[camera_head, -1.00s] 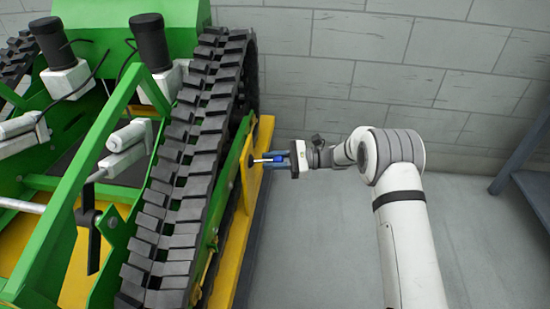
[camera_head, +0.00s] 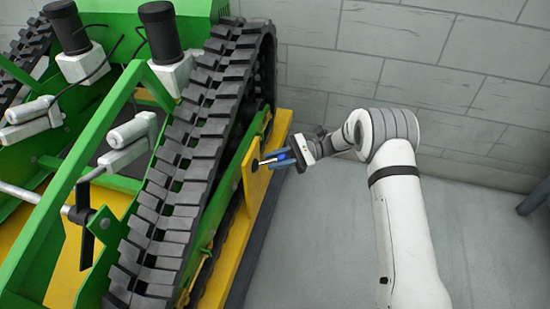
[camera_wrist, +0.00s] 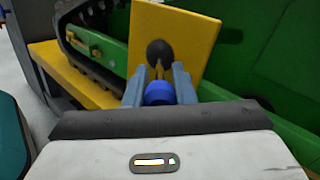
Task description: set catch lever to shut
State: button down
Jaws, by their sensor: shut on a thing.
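The catch lever (camera_head: 270,160) is a thin rod with a blue grip, standing out from a dark round pivot on a yellow plate (camera_head: 255,176) beside the track. In the wrist view the lever's blue grip (camera_wrist: 158,93) sits between the two fingers, with the dark pivot (camera_wrist: 160,52) behind it on the yellow plate (camera_wrist: 190,40). My gripper (camera_head: 288,160) is shut on the blue grip; in the wrist view its grey-blue fingers (camera_wrist: 158,88) close on it from both sides. The fingers hide part of the grip.
The green carrier's black rubber track (camera_head: 190,160) stands just left of the lever. A yellow ledge (camera_head: 235,255) runs along its base. A block wall (camera_head: 420,60) rises behind. Open grey floor (camera_head: 330,240) lies around my arm. A dark blue frame (camera_head: 535,200) is at the right edge.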

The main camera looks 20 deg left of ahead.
jog(key=shift+w+d, duration=0.15)
jog(key=shift+w, duration=0.05)
jog(key=c, duration=1.5)
grip_release()
jog(key=o, duration=0.3)
jog(key=p+v, duration=0.1)
jog(key=v, duration=0.6)
jog(key=shift+w+d, duration=0.25)
jog(key=shift+d, duration=0.05)
